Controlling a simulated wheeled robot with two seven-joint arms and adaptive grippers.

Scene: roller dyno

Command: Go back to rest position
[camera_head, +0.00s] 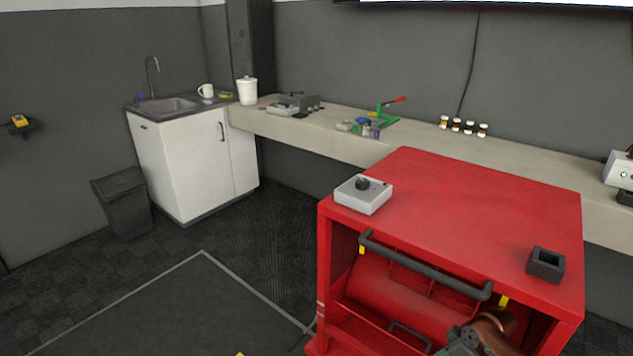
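The red roller dyno cabinet (480,200) stands at the right, with a dark bar handle (420,268) across its open front. A red drum and inner partitions show inside. A grey control box with a black knob (362,194) sits on its top left corner, and a small dark square holder (546,264) on its right side. A dark jointed part, seemingly my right gripper (462,341), shows at the bottom edge before the cabinet's opening, beside a copper-brown rounded shape. Its fingers cannot be made out. My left gripper is not in view.
A long pale bench (330,135) runs along the wall behind the dyno, carrying tools and small bottles (463,126). A white sink cabinet (195,165) and a dark bin (123,202) stand at the left. The floor mat (200,310) at front left is largely clear.

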